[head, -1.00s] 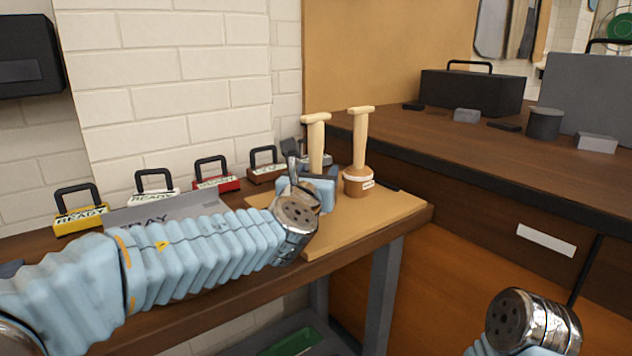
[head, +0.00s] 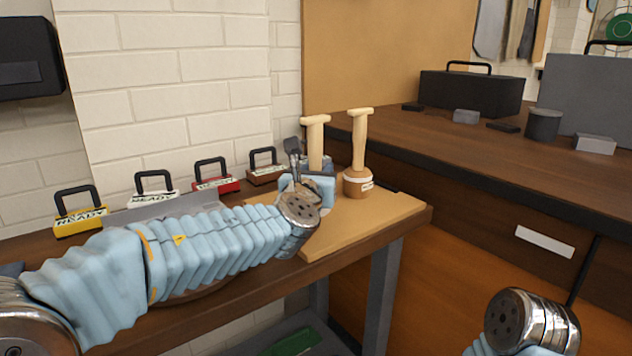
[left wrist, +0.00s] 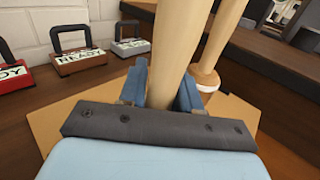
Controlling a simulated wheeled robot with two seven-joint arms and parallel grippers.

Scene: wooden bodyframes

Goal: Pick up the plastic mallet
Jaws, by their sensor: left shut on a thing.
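Two mallets with pale wooden handles stand upright, handles up, on the light board at the bench corner. The left mallet (head: 315,145) is the one at my left gripper (head: 318,188); its head is hidden behind the gripper. In the left wrist view, its handle (left wrist: 172,50) runs between the two blue fingers, and my left gripper (left wrist: 163,92) is shut on it. The right mallet (head: 357,182) has a brown head with a white label band and stands free, close beside. I cannot tell from its hidden head what the held mallet is made of. My right gripper is out of view.
Yellow (head: 80,219), white (head: 153,198), red (head: 215,183) and brown (head: 266,174) tagged blocks with black handles line the wall. A grey tray (head: 185,207) lies behind my left forearm. The light board (head: 385,213) is clear at its front right. A dark counter (head: 450,143) stands to the right.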

